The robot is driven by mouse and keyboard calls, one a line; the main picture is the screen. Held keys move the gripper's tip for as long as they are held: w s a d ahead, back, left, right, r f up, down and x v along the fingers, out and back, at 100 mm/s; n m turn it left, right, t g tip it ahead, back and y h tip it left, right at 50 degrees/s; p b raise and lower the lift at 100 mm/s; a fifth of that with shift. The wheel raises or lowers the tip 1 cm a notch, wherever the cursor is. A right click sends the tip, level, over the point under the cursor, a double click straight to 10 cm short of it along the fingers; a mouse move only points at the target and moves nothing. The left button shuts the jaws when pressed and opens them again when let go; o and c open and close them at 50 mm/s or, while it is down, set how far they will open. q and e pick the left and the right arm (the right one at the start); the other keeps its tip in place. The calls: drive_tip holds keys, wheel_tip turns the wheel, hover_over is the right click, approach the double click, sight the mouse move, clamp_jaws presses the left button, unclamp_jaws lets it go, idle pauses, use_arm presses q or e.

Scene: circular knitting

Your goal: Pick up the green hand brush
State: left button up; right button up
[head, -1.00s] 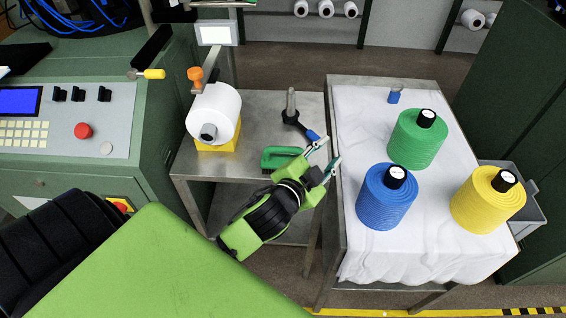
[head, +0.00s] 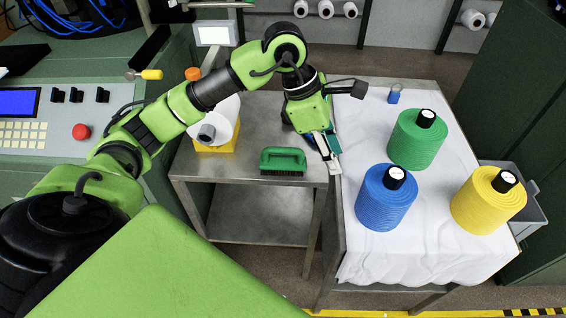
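The green hand brush (head: 283,160) lies on the metal side table, near its front edge, bristles down and handle up. It is in full view and nothing touches it. My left gripper (head: 333,168) hangs to the right of the brush, its fingers pointing down by the gap between the metal table and the white-covered table. The fingers show nearly side-on and overlap, so I cannot tell how far apart they are. No object shows between them. My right gripper is not in view.
The cloth-covered table (head: 400,255) at the right holds blue (head: 385,203), green (head: 417,140) and yellow (head: 487,205) cones. Bare metal surrounds the brush.

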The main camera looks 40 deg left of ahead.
use_arm(q)
drive_tip(key=a+r+n+y, duration=0.1)
drive_tip(key=a+y, duration=0.2)
drive_tip(key=a, duration=0.4)
drive_tip(key=a+r+y, duration=0.2)
drive_tip(key=a+y, duration=0.1)
drive_tip(key=a, duration=0.4)
drive_tip(key=p, duration=0.1)
hover_over(283, 149)
drive_tip(key=s, duration=0.1)
drive_tip(key=x, duration=0.5)
drive_tip(key=s+x, duration=0.1)
drive_tip(key=x, duration=0.1)
drive_tip(key=shift+s+f, duration=0.1)
drive_tip(key=shift+f, duration=0.75)
drive_tip(key=shift+d+f+p, duration=0.1)
drive_tip(key=shift+f+p, duration=0.2)
drive_tip(key=f, duration=0.1)
drive_tip(key=f+p, duration=0.1)
drive_tip(key=w+f, duration=0.1)
drive_tip(key=shift+d+f+p, duration=0.3)
drive_tip(key=shift+w+f, duration=0.2)
drive_tip(key=shift+f, duration=0.3)
clamp_jaws()
